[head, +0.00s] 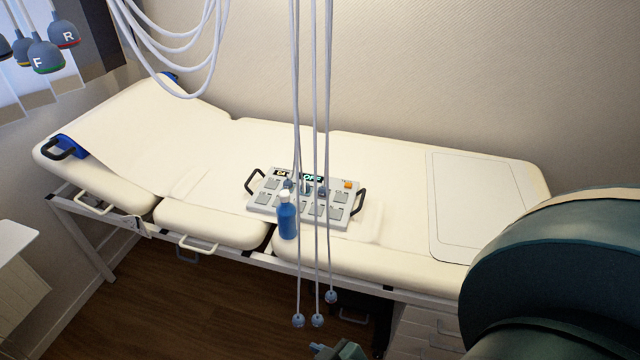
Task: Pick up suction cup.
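Several grey suction cups hang at the upper left; one marked R (65,33) and one marked F (45,57) show most clearly. More small bulb-shaped cups hang on long grey cables low in the middle, including a left one (298,320), a middle one (317,320) and a right one (331,297). Other dark cups (322,191) show in front of the control box. A small grey-teal part of mine (340,351) shows at the bottom edge, below the hanging cups and apart from them. Its fingers cannot be made out. My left gripper is not seen.
A cream treatment bed (395,175) stands along the wall. A control box (262,198) with handles lies on it, with a blue bottle (288,218) at its front. A white surface (14,240) is at left. My dark teal arm covers the lower right. Floor is clear at lower left.

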